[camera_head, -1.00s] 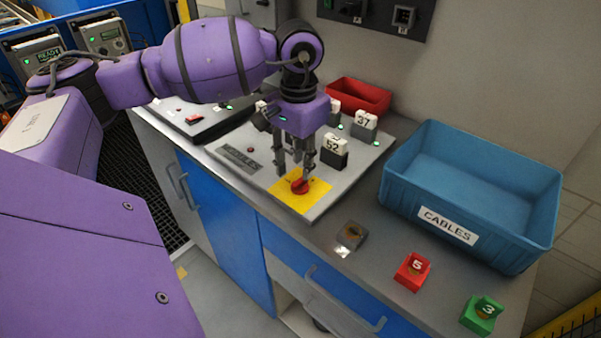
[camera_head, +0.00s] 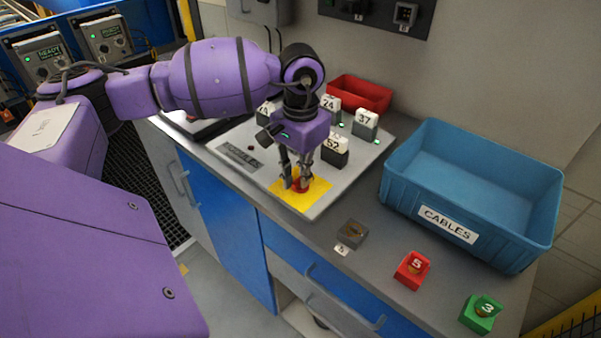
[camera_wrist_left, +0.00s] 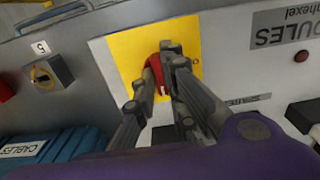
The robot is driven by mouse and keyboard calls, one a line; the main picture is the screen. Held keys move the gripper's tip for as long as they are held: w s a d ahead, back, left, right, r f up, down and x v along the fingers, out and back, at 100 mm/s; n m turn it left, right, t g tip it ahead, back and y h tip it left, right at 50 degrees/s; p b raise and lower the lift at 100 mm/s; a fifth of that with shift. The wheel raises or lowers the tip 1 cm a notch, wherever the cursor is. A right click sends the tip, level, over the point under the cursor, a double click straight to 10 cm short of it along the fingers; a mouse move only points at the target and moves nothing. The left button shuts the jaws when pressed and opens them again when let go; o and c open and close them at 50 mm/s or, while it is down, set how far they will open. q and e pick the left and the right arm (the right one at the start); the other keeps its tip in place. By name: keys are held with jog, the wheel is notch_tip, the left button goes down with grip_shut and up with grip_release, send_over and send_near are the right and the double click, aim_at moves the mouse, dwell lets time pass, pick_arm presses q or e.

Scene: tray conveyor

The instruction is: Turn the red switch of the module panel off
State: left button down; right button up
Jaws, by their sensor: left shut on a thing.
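The red switch (camera_head: 301,185) is a rotary knob on a yellow square (camera_head: 318,193) at the front corner of the grey module panel (camera_head: 238,175). My left gripper (camera_head: 296,183) points down at the knob, with its fingers closed around it. In the left wrist view the red switch (camera_wrist_left: 154,75) is between the fingertips of my left gripper (camera_wrist_left: 163,66), on the yellow plate (camera_wrist_left: 125,50). The fingers partly hide the knob. My right gripper is not in view.
Modules numbered 37 (camera_head: 366,122) and 52 (camera_head: 335,152) stand on the panel behind the gripper. A blue CABLES bin (camera_head: 470,200) is at the right.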

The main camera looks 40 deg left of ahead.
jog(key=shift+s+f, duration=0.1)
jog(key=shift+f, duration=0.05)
pick_arm(q)
jog(key=n+b, duration=0.1)
jog(key=n, duration=0.2)
jog(key=shift+f+n, duration=0.1)
jog(key=shift+n, duration=0.3)
jog(key=n+b, duration=0.1)
jog(key=n, duration=0.2)
jog(key=shift+n, duration=0.3)
jog(key=shift+n+b, duration=0.45)
jog(key=shift+n, duration=0.45)
jog(key=n, duration=0.3)
jog(key=shift+n+b, duration=0.3)
jog(key=shift+b, duration=0.05)
jog(key=n, duration=0.3)
jog(key=shift+n, duration=0.4)
jog(key=shift+n+b, duration=0.3)
jog(key=shift+n, duration=0.2)
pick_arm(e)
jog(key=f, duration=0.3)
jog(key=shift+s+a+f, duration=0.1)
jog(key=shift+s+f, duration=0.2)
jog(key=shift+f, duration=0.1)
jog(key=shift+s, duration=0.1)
pick_arm(q)
jog(key=shift+n, duration=0.3)
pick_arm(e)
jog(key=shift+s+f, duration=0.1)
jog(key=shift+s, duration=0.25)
